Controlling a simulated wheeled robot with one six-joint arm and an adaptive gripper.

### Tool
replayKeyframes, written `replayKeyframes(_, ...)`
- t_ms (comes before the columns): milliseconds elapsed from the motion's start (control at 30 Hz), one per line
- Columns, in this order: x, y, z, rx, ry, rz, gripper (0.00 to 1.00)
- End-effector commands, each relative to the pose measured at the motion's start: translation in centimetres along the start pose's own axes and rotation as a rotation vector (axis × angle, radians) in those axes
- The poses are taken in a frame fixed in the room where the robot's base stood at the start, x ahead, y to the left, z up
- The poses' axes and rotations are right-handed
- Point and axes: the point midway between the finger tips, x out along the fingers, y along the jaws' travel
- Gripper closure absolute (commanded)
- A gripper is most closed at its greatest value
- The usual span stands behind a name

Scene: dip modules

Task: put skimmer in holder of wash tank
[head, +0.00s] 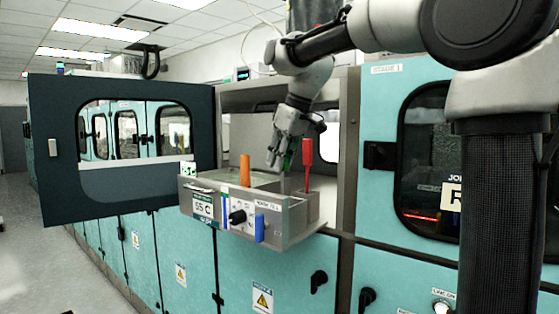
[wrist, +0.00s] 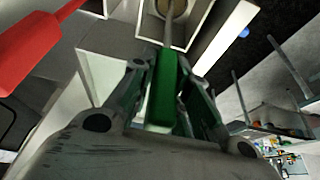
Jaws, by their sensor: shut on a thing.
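The wash tank (head: 274,218) is a grey open box with a "55 C" label, sticking out of the teal machine. My gripper (head: 280,163) is above its right part, shut on the green handle of the skimmer (head: 287,160). In the wrist view, the skimmer's green handle (wrist: 162,95) lies between the fingers, and its thin rod leads to a round head at the top edge, over or in a light-walled compartment. I cannot tell whether the head is inside the holder. The rod is mostly hidden in the head view.
A red-handled tool (head: 307,153) stands close to the right of my gripper; it also shows in the wrist view (wrist: 35,45). An orange cylinder (head: 245,170) stands at the tank's left. The dark door (head: 62,190) is open on the left.

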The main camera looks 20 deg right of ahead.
Motion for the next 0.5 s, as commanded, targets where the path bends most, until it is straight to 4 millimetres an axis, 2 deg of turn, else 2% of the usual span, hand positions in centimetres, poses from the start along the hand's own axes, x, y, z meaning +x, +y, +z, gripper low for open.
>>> replayKeyframes(233,0.13,0.0,0.04,0.0,0.0,0.0,1.0)
replayKeyframes(267,0.15,0.0,0.04,0.0,0.0,0.0,0.79)
replayKeyframes(367,0.13,0.0,0.03,0.0,0.0,0.0,0.61)
replayKeyframes(500,0.12,0.0,0.02,0.0,0.0,0.0,0.61)
